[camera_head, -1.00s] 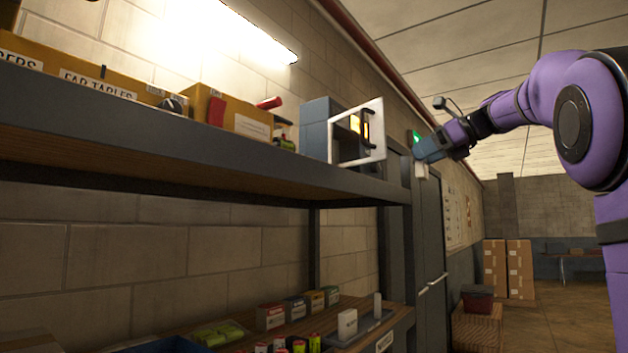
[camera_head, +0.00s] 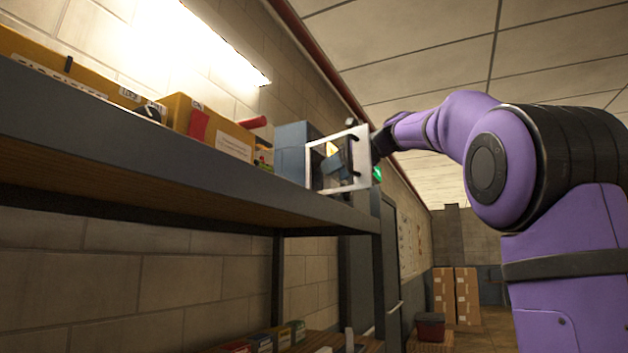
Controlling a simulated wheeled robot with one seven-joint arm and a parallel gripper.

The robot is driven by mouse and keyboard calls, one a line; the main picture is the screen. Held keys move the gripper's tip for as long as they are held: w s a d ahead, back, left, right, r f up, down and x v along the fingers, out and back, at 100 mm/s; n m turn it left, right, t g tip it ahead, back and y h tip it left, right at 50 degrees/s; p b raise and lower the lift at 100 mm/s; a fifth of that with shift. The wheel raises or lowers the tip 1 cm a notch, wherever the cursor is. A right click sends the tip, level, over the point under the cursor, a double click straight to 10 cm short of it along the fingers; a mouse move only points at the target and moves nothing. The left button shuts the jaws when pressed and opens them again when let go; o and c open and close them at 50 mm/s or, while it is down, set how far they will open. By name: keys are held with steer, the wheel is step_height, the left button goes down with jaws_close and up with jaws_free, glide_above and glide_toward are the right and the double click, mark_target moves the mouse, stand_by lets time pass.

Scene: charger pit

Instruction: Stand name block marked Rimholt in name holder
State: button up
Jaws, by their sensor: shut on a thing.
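My gripper (camera_head: 334,164) is at the blue-grey box (camera_head: 292,150) at the right end of the upper shelf. I see it through the box's white square frame (camera_head: 365,158), which hides part of it and the wrist. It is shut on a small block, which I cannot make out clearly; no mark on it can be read. A yellow patch shows inside the box beside the fingers. I cannot pick out the name holder for sure. A pale upright block (camera_head: 349,340) stands on the lower shelf at the bottom edge.
The upper shelf (camera_head: 190,150) carries yellow bins (camera_head: 225,135) left of the box, with a red-ended thing (camera_head: 254,122) between. Small boxes (camera_head: 262,342) stand on the lower shelf, mostly cut off. Cartons (camera_head: 457,295) and a dark red-lidded bin (camera_head: 430,326) are farther back.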

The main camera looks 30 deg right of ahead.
steer(key=shift+w+a, duration=0.75)
steer(key=shift+w, duration=0.35)
steer(key=shift+w+a, duration=0.75)
steer(key=shift+w, duration=0.35)
steer(key=shift+w+a+f, duration=0.15)
steer(key=shift+w, duration=0.1)
steer(key=shift+s+f, duration=0.1)
steer(key=shift+f, duration=0.5)
steer(key=shift+f, duration=0.1)
steer(key=o, duration=0.9)
steer(key=shift+o, duration=0.2)
steer(key=shift+s+d+r, duration=0.2)
steer(key=shift+d+r, duration=0.05)
steer(key=v, duration=1.1)
steer(key=shift+s, duration=0.2)
